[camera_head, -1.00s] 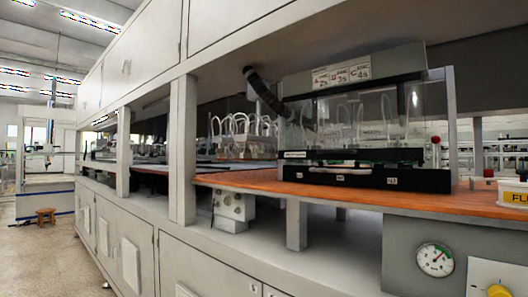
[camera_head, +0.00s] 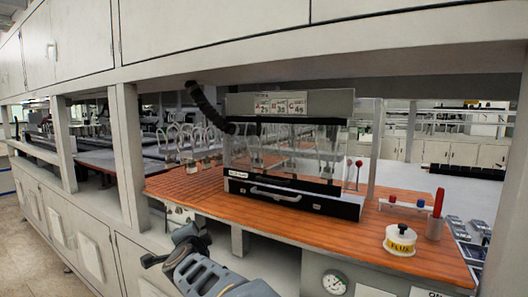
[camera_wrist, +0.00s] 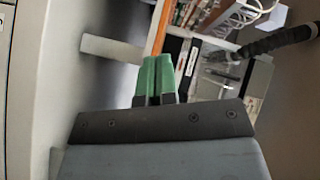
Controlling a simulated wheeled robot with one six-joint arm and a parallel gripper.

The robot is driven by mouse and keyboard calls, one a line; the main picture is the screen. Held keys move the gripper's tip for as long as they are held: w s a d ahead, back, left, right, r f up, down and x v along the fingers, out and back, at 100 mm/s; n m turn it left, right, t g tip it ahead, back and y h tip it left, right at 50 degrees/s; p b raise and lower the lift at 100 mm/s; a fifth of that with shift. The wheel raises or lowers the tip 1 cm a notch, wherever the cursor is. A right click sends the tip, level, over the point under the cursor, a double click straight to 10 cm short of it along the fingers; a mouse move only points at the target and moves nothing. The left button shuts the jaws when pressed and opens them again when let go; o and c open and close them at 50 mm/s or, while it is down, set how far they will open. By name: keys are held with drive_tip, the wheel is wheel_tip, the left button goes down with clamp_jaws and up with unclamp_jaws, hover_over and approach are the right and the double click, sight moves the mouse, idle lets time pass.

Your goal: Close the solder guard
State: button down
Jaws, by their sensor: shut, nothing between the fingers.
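The solder station's clear guard (camera_head: 330,146) stands on a black base (camera_head: 290,198) with a silver front handle (camera_head: 275,193), on the orange-brown bench top. I cannot tell from here how far the guard is open. A grey panel with labels (camera_head: 290,104) sits above it. In the wrist view, part of the station (camera_wrist: 210,85) shows sideways to the right of my gripper. My gripper (camera_wrist: 157,62) has green fingers pressed together, empty, and apart from the station. In the head view my arm is low in front of the bench; the fingertips cannot be made out there.
A black hose (camera_head: 207,107) hangs behind the station's left side. A flux pot (camera_head: 400,240), a red-topped holder (camera_head: 436,219) and a small rack (camera_head: 405,206) stand on the right. Grey posts (camera_head: 128,155) and the overhead cabinet frame the opening. Bare bench lies in front of the base.

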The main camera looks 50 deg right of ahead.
drive_tip(key=s+d+r+m+g+h+p, duration=0.65)
drive_tip(key=d+r+m+g+p, duration=0.3)
drive_tip(key=d+r+m, duration=0.3)
drive_tip(key=p+x, duration=0.2)
drive_tip(key=x, duration=1)
drive_tip(key=shift+d+p, duration=0.35)
drive_tip(key=shift+p, duration=0.05)
drive_tip(key=shift+f+m, duration=0.1)
drive_tip(key=shift+m, duration=0.15)
drive_tip(key=b, duration=0.2)
drive_tip(key=d+f+h+b, duration=0.1)
drive_tip(key=b, duration=0.1)
drive_tip(key=shift+w+d+f, duration=0.15)
drive_tip(key=shift+d+f, duration=0.05)
drive_tip(key=shift+d, duration=0.15)
drive_tip(key=shift+w+d+h+b, duration=0.25)
drive_tip(key=shift+d+b, duration=0.3)
drive_tip(key=shift+b, duration=0.25)
drive_tip(key=shift+r, duration=0.3)
